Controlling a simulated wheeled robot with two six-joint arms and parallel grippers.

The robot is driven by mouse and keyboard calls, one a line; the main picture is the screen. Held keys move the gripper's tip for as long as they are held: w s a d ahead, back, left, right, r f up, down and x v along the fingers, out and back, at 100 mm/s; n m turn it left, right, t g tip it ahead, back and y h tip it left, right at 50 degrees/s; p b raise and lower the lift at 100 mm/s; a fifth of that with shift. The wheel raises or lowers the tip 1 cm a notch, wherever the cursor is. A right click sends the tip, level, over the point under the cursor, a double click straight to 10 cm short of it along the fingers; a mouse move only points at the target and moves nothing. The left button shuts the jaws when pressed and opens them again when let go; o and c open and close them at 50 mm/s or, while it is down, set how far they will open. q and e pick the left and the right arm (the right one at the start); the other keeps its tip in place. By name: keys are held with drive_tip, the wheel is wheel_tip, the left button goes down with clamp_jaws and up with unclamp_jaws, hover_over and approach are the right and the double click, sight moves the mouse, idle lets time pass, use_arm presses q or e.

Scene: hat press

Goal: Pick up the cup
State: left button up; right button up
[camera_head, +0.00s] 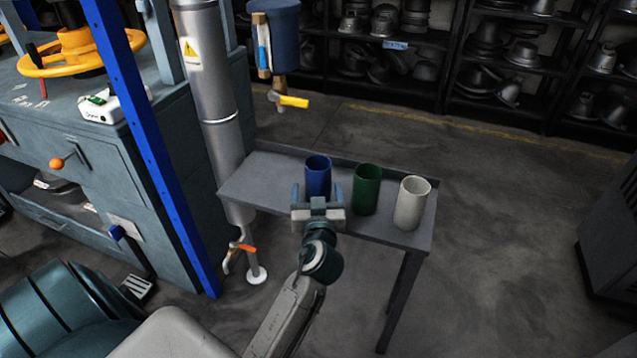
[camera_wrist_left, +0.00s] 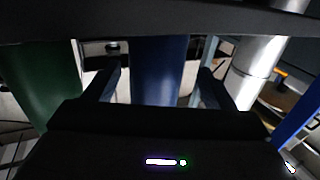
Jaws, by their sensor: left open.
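Three cups stand upright in a row on a small grey table (camera_head: 262,178): a blue cup (camera_head: 318,168) at left, a green cup (camera_head: 367,188) in the middle and a pale grey-white cup (camera_head: 411,203) at right. My left gripper (camera_head: 317,190) is open at the near side of the blue cup, with one finger on each side of it. In the left wrist view the blue cup (camera_wrist_left: 158,72) shows between the two fingers (camera_wrist_left: 157,85), with a gap on each side. The green cup (camera_wrist_left: 42,80) shows at left there, outside the fingers. The right gripper is not in view.
A metal pipe (camera_head: 215,95) rises at the table's left end. A blue container (camera_head: 275,35) with a yellow-handled valve (camera_head: 292,101) hangs above the far side. A blue post (camera_head: 150,140) and press cabinet stand at left.

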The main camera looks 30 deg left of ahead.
sight(318, 168)
use_arm(q)
drive_tip(key=x, duration=0.4)
drive_tip(key=shift+w+d+r+p, duration=0.1)
drive_tip(key=shift+w+r+p, duration=0.1)
drive_tip(key=shift+w+p, duration=0.1)
drive_tip(key=shift+w+a+f, duration=0.1)
drive_tip(key=shift+w+a, duration=0.2)
drive_tip(key=shift+w, duration=0.15)
drive_tip(key=c, duration=1.1)
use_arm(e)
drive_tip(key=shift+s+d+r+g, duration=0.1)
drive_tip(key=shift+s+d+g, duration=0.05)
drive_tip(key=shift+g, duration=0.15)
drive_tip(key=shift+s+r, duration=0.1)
